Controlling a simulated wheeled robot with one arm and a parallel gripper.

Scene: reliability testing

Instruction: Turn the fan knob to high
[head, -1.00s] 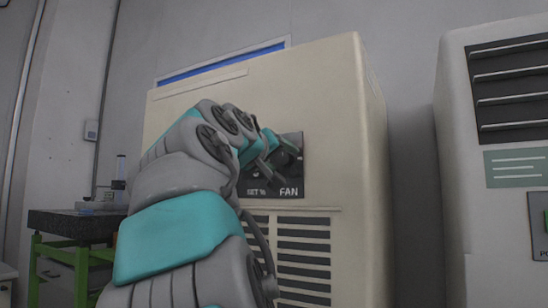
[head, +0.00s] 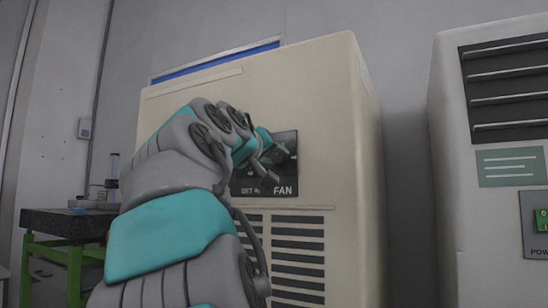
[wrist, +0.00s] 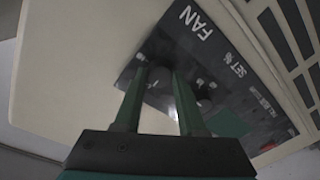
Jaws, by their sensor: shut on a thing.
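The fan knob (wrist: 158,62) is a dark knob on a black control panel (head: 288,178) marked FAN and SET %, on the front of a cream cabinet (head: 320,110). My gripper (head: 279,158) is at the FAN part of the panel in the head view, and the arm partly covers the panel. In the wrist view the two green fingers of my gripper (wrist: 161,78) reach to either side of the knob and are shut on it. The fingers hide part of the knob, and I cannot read its setting.
A second dark control (wrist: 204,88) sits beside the right finger near SET %. Vents (head: 298,250) lie below the panel. Another cabinet (head: 450,160) with a green power switch (head: 543,220) stands at right. A dark-topped table (head: 62,224) with green legs is at left.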

